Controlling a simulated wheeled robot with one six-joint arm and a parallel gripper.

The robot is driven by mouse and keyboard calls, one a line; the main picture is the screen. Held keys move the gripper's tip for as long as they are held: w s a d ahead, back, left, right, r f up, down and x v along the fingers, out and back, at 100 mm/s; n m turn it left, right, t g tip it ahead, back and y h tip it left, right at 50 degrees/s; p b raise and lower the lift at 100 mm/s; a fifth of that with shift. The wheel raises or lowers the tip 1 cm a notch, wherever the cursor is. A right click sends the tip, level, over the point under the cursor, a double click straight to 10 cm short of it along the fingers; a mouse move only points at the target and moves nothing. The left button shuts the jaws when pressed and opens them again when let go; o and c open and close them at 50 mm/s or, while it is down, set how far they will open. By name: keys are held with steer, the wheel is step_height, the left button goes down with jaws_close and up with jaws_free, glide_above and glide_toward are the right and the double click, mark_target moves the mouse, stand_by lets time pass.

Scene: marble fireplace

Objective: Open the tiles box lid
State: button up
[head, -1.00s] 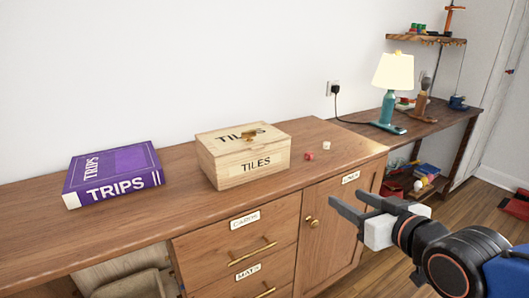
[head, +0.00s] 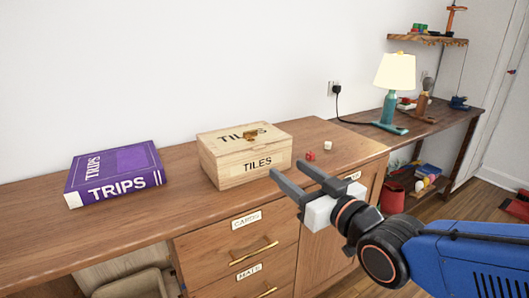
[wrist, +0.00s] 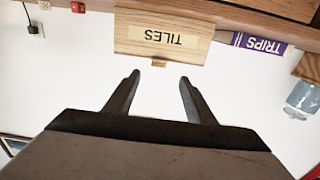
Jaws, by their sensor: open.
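The tiles box (head: 250,165) is a light wooden box on the wooden cabinet top, with "TILES" on its front and on its lid (head: 232,137). In the wrist view the picture is upside down; the box front (wrist: 165,38) is ahead of my open gripper (wrist: 160,82), with nothing between the fingers.
A purple "TRIPS" book (head: 115,172) lies left of the box. A red die (head: 310,156) and a white die (head: 328,145) lie to its right. A lamp (head: 392,85) stands farther right. Cabinet drawers (head: 240,235) are below the front edge.

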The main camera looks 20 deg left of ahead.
mark_target(260, 148)
steer(key=x, duration=1.2)
steer(key=shift+w+a, duration=0.15)
steer(key=shift+w, duration=0.05)
jaws_close()
